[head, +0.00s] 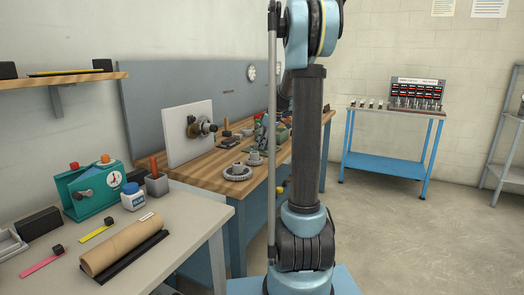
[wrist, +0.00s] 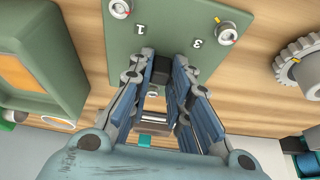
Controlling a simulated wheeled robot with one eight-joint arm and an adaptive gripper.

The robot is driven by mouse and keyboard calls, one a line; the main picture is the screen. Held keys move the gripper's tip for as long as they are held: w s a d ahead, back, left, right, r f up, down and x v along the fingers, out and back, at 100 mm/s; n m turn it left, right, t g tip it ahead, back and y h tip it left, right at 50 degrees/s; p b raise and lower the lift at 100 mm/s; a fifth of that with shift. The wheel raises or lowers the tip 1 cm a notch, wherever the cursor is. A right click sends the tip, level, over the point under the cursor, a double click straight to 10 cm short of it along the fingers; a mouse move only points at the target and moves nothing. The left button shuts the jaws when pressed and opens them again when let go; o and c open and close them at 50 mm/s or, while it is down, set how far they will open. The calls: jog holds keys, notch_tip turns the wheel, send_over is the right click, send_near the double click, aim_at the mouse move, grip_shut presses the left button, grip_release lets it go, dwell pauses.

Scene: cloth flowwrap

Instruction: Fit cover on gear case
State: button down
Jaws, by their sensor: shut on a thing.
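In the wrist view my gripper (wrist: 163,65) is shut on a small black grip on a green plate, which looks like the cover (wrist: 170,22). The plate bears the numbers 1 and 3 and has a round screw-like fitting near each of two visible corners. Its upper part runs out of the frame. To its left is a green box with an orange-brown recess, likely the gear case (wrist: 75,50); only part of it shows. I cannot tell the height of the plate above the bench. In the head view my arm hides the gripper.
A grey toothed gear (wrist: 300,67) lies on the wooden bench right of the plate; a gear (head: 237,172) also shows in the head view. A white panel with a shaft (head: 189,135) stands behind. A teal device (head: 90,190) and cardboard tube (head: 120,243) occupy the near-left table.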

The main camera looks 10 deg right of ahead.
jog(key=shift+r, duration=0.1)
notch_tip(320, 180, up, 10)
dwell(0.4)
jog(key=c, duration=2)
grip_release()
grip_shut()
